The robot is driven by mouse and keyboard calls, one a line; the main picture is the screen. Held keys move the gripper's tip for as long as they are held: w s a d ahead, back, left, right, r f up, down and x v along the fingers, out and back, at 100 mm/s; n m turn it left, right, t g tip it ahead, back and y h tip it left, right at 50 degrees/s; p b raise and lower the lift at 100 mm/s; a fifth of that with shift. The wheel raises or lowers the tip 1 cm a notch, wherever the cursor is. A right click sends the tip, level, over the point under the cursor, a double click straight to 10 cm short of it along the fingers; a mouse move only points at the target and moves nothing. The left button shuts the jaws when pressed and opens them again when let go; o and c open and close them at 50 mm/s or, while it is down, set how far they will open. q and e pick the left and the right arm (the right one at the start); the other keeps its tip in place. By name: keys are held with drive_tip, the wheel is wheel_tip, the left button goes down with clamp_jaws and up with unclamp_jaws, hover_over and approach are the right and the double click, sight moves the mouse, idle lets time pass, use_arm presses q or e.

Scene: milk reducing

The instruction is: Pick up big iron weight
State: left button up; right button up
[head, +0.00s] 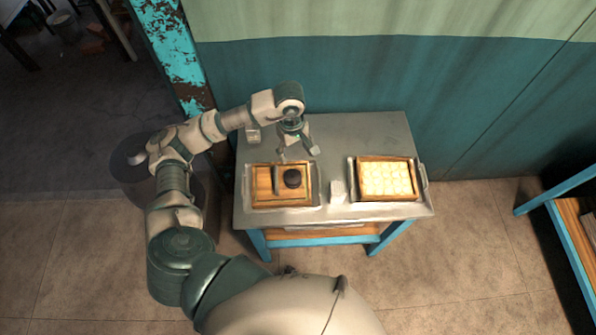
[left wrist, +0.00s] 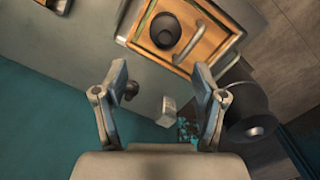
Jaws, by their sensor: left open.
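A dark, round, squat weight (head: 292,179), which looks like the big iron weight, stands in the wooden tray (head: 255,196) on the left half of the table. In the left wrist view the weight (left wrist: 165,30) is near the top, inside the tray's orange rim, beyond the fingertips. My left gripper (head: 297,152) is above the table, just behind the tray. Its fingers are apart and empty in the left wrist view (left wrist: 161,82). It does not touch the weight. My right gripper is not in view.
A slim bar (head: 276,180) lies left of the weight. A second tray with pale blocks (head: 387,179) sits on the table's right. A white block (head: 338,191) stands between the trays. In the left wrist view a small dark knob (left wrist: 130,91) and white block (left wrist: 167,111) show.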

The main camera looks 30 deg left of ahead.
sight(292, 171)
use_arm(q)
drive_tip(key=shift+y, duration=0.3)
drive_tip(key=f, duration=0.3)
drive_tip(key=f+p, duration=0.1)
drive_tip(key=f, duration=0.7)
drive_tip(key=shift+a, duration=0.35)
drive_tip(key=shift+s+a+f+p, duration=0.15)
drive_tip(key=shift+f+p, duration=0.3)
drive_tip(key=shift+f, duration=0.25)
wheel_tip(292, 171, down, 4)
drive_tip(key=shift+s+r+p, duration=0.1)
drive_tip(key=shift+r+p, duration=0.05)
drive_tip(key=shift+p, duration=0.3)
drive_tip(key=shift+d+f, duration=0.2)
drive_tip(key=shift+f, duration=0.2)
drive_tip(key=c, duration=1.3)
drive_tip(key=shift+r, duration=0.1)
clamp_jaws()
